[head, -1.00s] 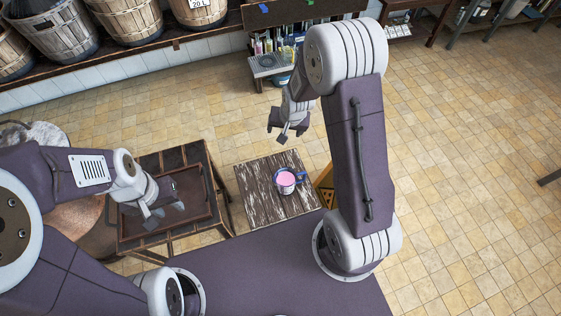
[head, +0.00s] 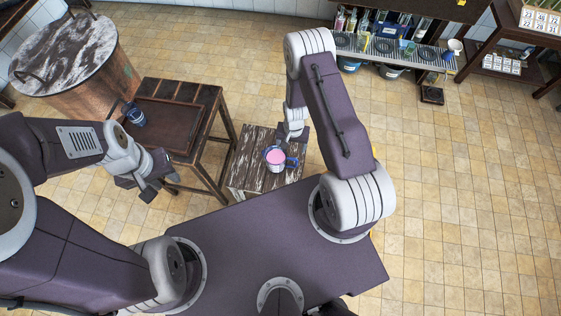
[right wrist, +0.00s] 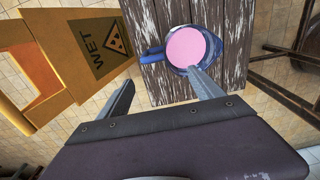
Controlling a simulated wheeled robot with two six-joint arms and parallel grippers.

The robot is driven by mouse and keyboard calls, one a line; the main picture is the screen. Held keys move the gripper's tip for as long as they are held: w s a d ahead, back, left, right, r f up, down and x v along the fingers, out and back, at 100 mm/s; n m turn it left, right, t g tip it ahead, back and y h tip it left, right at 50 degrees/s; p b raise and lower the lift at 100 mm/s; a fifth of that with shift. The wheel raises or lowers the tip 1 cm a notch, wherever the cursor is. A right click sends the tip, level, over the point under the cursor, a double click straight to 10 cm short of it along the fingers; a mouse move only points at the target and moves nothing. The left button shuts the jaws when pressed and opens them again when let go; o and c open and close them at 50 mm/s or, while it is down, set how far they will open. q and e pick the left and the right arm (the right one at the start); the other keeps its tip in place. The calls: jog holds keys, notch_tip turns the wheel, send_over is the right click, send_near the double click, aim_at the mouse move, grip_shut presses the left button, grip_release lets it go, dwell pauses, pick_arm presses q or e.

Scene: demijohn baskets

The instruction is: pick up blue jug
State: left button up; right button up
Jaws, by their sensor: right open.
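The blue jug (head: 275,159), filled with something pink, stands upright on a small weathered wooden table (head: 243,178). Its blue handle points right in the head view. In the right wrist view the jug (right wrist: 196,67) is just beyond the fingers, its handle on the left. My right gripper (head: 292,137) is open and empty, close to the jug; in the wrist view one fingertip overlaps the jug's near rim. Whether it touches cannot be told. My left gripper (head: 150,186) looks open and empty, beside the brown tray table.
A brown tray table (head: 170,122) stands left of the small table, with a dark blue mug (head: 135,116) at its left edge. A yellow wet-floor sign (right wrist: 85,50) stands beside the small table. A large barrel (head: 75,60) is far left.

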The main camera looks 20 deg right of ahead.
aim_at(292, 158)
jog(key=shift+s+a+f, duration=0.1)
jog(key=shift+s+f, duration=0.45)
jog(key=shift+s, duration=0.05)
notch_tip(292, 158, down, 4)
jog(key=b, duration=0.3)
jog(key=shift+b, duration=0.4)
jog(key=f+b, duration=0.1)
jog(key=b, duration=0.1)
jog(key=f+b, duration=0.2)
jog(key=b, duration=0.1)
jog(key=f+b, duration=0.2)
jog(key=shift+s+f, duration=0.15)
jog(key=shift+s, duration=0.15)
jog(key=shift+r, duration=0.2)
grip_shut()
